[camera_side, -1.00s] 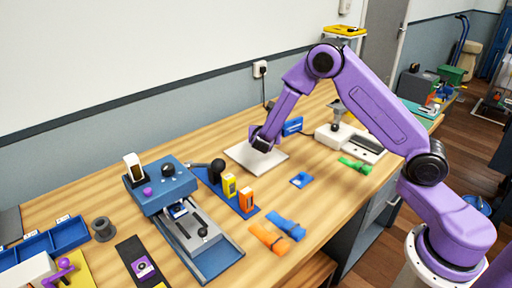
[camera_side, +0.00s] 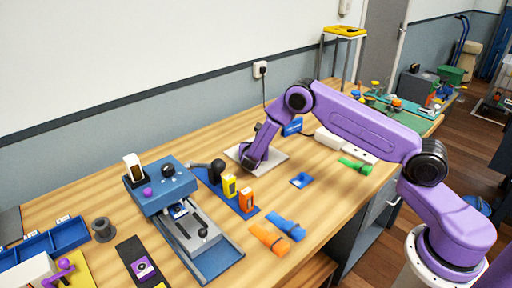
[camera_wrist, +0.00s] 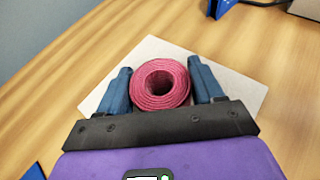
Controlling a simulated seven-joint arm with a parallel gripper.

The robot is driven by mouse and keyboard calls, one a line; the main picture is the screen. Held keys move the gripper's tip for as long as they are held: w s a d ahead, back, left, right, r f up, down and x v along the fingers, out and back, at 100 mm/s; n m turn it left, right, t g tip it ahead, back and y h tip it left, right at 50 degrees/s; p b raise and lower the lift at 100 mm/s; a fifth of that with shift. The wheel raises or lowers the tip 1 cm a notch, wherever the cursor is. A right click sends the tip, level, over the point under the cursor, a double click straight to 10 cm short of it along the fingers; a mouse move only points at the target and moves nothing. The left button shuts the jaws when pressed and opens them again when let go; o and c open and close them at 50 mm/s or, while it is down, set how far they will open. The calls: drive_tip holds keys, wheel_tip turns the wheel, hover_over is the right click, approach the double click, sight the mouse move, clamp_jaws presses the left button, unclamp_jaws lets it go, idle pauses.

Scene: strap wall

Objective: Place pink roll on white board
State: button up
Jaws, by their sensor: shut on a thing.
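The pink roll (camera_wrist: 152,96) is a coiled strap seen end-on in the wrist view, between the two blue fingers of my gripper (camera_wrist: 160,88). My gripper is shut on it. The white board (camera_wrist: 228,82) lies flat on the wooden bench, under and around the roll in that view. In the side view my gripper (camera_side: 246,164) is low over the left part of the white board (camera_side: 272,163). The roll is hidden there by my gripper. Whether the roll touches the board I cannot tell.
Yellow and orange boxes (camera_side: 246,199) stand on a blue holder left of the board. A blue press-like device (camera_side: 163,187) stands farther left. Rolled orange and blue straps (camera_side: 285,226) lie in front. A blue block (camera_side: 292,127) stands behind.

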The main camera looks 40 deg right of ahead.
drive_tip(key=shift+f, duration=0.15)
drive_tip(key=o, duration=1.1)
drive_tip(key=shift+c, duration=0.2)
